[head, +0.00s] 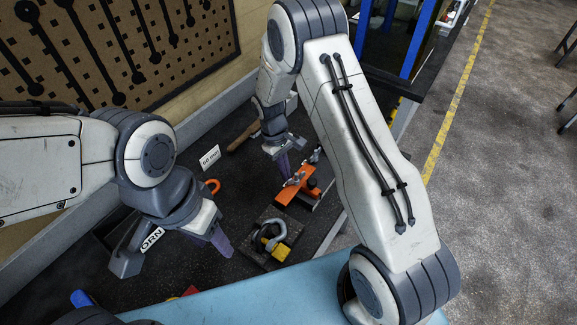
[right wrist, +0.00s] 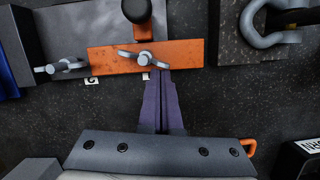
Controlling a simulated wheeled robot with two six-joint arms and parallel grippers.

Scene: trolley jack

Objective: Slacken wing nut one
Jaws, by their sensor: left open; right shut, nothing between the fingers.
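An orange plate (head: 294,193) lies on the dark bench, and it also shows in the right wrist view (right wrist: 190,55). Two grey wing nuts are on or beside it: one on the plate (right wrist: 143,58) and one further left (right wrist: 60,66). Small white tags sit by them; the tag by the left nut (right wrist: 91,80) is upside down, and the other is too small to read surely. My right gripper (right wrist: 157,72) is shut and empty, its tips close below the plate's nut; contact cannot be told. My left gripper (head: 221,246) is open and empty, left of the shackle.
A grey and yellow shackle (head: 273,240) sits on a dark block in front of the orange plate. An orange hook (head: 212,186) and a white card (head: 210,157) lie to the left. A pegboard (head: 130,45) stands behind. A light blue surface (head: 260,293) is at the front.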

